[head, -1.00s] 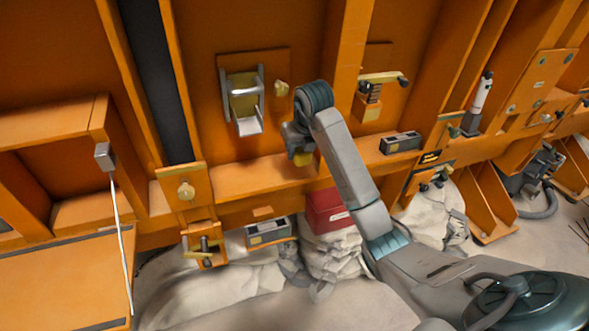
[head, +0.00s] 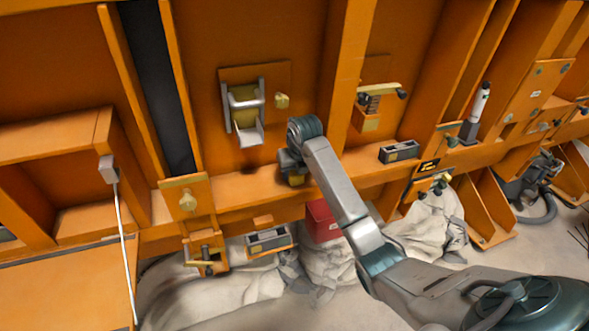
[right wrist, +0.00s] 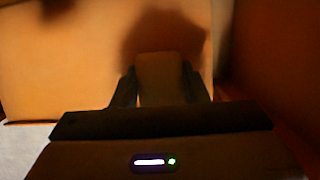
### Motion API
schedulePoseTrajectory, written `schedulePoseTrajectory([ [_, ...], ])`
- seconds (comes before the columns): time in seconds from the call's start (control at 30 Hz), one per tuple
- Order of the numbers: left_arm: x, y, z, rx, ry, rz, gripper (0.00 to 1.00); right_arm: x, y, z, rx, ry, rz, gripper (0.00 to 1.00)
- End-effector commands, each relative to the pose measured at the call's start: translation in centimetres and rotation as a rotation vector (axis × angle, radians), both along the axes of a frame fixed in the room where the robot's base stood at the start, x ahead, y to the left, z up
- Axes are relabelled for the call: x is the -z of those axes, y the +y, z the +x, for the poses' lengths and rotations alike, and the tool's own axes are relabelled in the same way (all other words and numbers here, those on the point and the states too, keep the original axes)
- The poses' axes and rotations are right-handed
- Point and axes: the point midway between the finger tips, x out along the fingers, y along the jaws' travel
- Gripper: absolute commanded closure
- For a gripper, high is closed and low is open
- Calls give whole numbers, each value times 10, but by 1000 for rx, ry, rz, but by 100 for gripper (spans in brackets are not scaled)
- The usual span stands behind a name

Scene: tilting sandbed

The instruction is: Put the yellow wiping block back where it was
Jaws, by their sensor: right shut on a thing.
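My right gripper (head: 291,174) is just above the orange ledge (head: 232,188), below and right of the metal bracket on the wall. It is shut on the yellow wiping block (head: 297,181), of which only a small part shows under the gripper. In the right wrist view the block (right wrist: 161,78) is a dim tan shape between the two dark fingers (right wrist: 160,92), before an orange surface with a dark shadow. I cannot tell whether the block touches the ledge. My left gripper is not in view.
The metal bracket (head: 245,133) and a yellow knob (head: 282,101) are on the wall above. A grey box (head: 399,151) sits on the ledge to the right.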

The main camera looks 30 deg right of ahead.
Motion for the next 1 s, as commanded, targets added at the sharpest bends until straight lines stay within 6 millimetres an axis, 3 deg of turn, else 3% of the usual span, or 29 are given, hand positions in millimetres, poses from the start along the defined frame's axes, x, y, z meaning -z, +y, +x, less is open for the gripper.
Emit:
schedulePoseTrajectory([
  [0.33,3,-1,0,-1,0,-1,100,5,0,0,0,1,1,81],
  [0.37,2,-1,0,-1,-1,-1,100,4,0,0,0,1,1,54],
  [0.43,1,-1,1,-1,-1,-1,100,3,0,0,0,1,1,40],
  [0.47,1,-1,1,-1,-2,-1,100,3,0,0,0,1,1,38],
  [0.83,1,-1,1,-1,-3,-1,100,-3,1,-1,0,-2,0,38],
  [1.0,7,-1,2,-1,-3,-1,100,-28,3,-11,0,-5,0,38],
])
